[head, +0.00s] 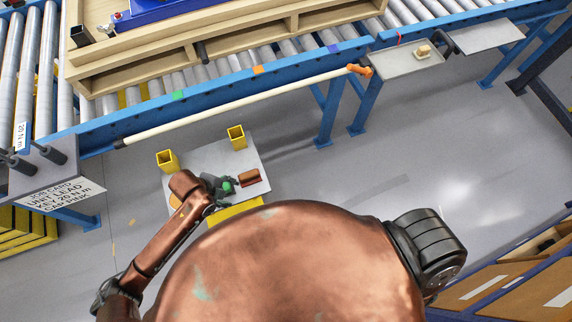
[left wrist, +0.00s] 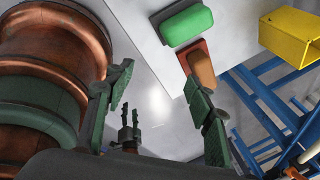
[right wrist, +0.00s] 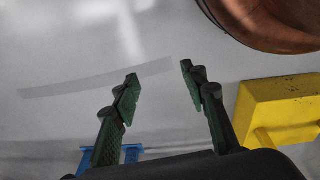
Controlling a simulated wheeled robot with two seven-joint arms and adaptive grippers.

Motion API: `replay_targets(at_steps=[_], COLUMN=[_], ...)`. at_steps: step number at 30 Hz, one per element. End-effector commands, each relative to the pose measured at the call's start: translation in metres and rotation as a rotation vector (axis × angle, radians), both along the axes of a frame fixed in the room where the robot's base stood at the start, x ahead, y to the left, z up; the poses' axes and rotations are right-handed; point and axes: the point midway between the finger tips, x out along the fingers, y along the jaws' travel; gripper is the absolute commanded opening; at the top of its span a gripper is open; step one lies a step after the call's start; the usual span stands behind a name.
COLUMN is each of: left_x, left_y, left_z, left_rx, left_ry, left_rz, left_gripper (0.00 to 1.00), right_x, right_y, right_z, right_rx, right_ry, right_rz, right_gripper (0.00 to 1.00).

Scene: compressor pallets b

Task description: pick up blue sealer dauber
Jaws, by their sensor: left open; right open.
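I cannot make out a blue sealer dauber in any view. My left gripper (head: 222,186) is over the small grey table (head: 203,147) in the head view, partly hiding what lies there. In the left wrist view the left gripper (left wrist: 158,76) is open and empty. A rounded green block (left wrist: 187,25) and a brown block on a red base (left wrist: 198,66) lie near its right finger. The brown block also shows in the head view (head: 249,177). My right gripper (right wrist: 160,72) is open and empty above bare floor; the head view does not show it.
Two yellow open holders (head: 167,160) (head: 237,137) stand on the small table. Behind it runs a blue-framed roller conveyor (head: 235,77) with a wooden pallet. A grey shelf (head: 400,63) holds a small beige block. Cardboard boxes (head: 500,285) are at lower right. The floor at right is clear.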

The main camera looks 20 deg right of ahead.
Motion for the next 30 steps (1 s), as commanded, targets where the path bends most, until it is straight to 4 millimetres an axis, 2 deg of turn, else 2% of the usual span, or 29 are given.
replay_targets(at_steps=[1,4,9,12,17,30], left_x=[0.012,0.027,0.053,0.064,0.073,0.07], left_y=[0.007,0.025,0.063,0.081,0.096,0.096], left_z=[0.0,-0.004,-0.002,0.002,0.002,-0.041], left_rx=[0.063,0.165,0.287,0.33,0.362,0.362], left_ry=[-0.031,-0.057,-0.062,-0.058,-0.05,-0.048], left_rz=[-0.138,-0.386,-0.647,-0.737,-0.806,-0.812], left_gripper=[0.49,0.49,0.49,0.49,0.49,0.49], right_x=[-0.023,-0.062,-0.113,-0.133,-0.15,-0.154], right_y=[0.001,0.001,-0.001,-0.002,-0.005,-0.005], right_z=[-0.022,-0.053,-0.081,-0.088,-0.094,-0.104], right_rx=[0.001,0.004,0.006,0.006,0.007,0.007], right_ry=[0.021,0.042,0.065,0.073,0.08,0.086], right_rz=[0.007,0.018,0.032,0.038,0.043,0.043], right_gripper=[0.4,0.4,0.4,0.4,0.4,0.4])
